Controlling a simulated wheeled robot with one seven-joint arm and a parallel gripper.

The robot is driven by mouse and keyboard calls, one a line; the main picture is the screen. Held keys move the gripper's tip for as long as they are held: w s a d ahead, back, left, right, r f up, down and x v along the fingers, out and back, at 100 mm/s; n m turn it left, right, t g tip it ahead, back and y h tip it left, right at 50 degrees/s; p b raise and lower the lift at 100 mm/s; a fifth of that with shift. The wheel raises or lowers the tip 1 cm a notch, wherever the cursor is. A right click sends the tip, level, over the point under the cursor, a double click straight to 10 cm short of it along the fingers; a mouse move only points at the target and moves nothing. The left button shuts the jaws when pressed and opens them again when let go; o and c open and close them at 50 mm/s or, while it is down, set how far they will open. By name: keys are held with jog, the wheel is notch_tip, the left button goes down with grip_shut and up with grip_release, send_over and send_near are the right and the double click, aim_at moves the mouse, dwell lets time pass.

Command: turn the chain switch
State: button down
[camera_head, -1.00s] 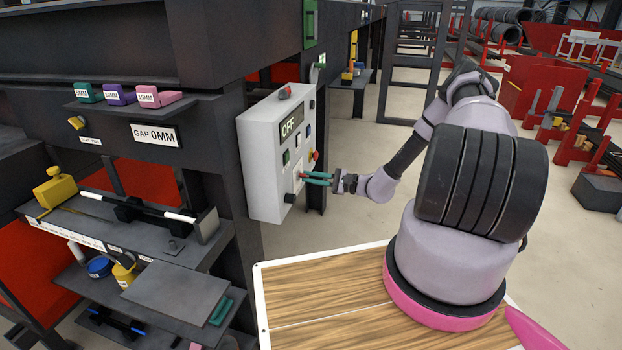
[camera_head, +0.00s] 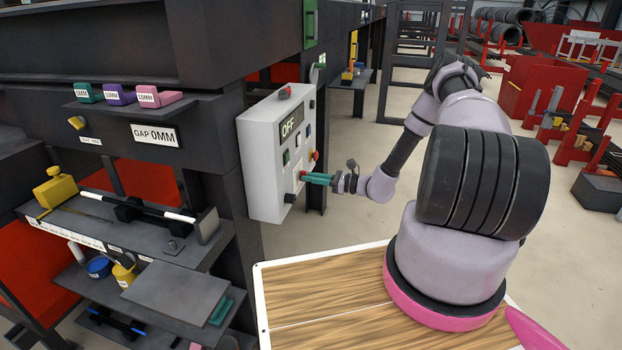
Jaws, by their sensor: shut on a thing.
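A pale grey control box (camera_head: 262,172) hangs on the dark machine post, with an "OFF" display (camera_head: 291,122) on its front face. Several small buttons and knobs sit on that face. My gripper (camera_head: 306,176), with green fingers, reaches in from the right to the lower part of the face. Its fingertips are shut at a small red switch (camera_head: 302,174), which they partly hide. I cannot read the label of this switch or see clearly which way it points.
A black knob (camera_head: 290,198) sits just below my fingertips. A red-orange button (camera_head: 315,155) is close above them. A red knob (camera_head: 285,92) tops the box. Machine shelves (camera_head: 178,292) stand to the left; open floor (camera_head: 358,140) lies behind my arm.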

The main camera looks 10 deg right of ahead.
jog(key=m, duration=0.9)
jog(key=shift+d, duration=0.1)
jog(key=shift+m, duration=0.3)
dwell(0.4)
jog(key=c, duration=0.9)
grip_release()
jog(key=v, duration=1)
jog(key=shift+s+d, duration=0.2)
jog(key=shift+d, duration=0.1)
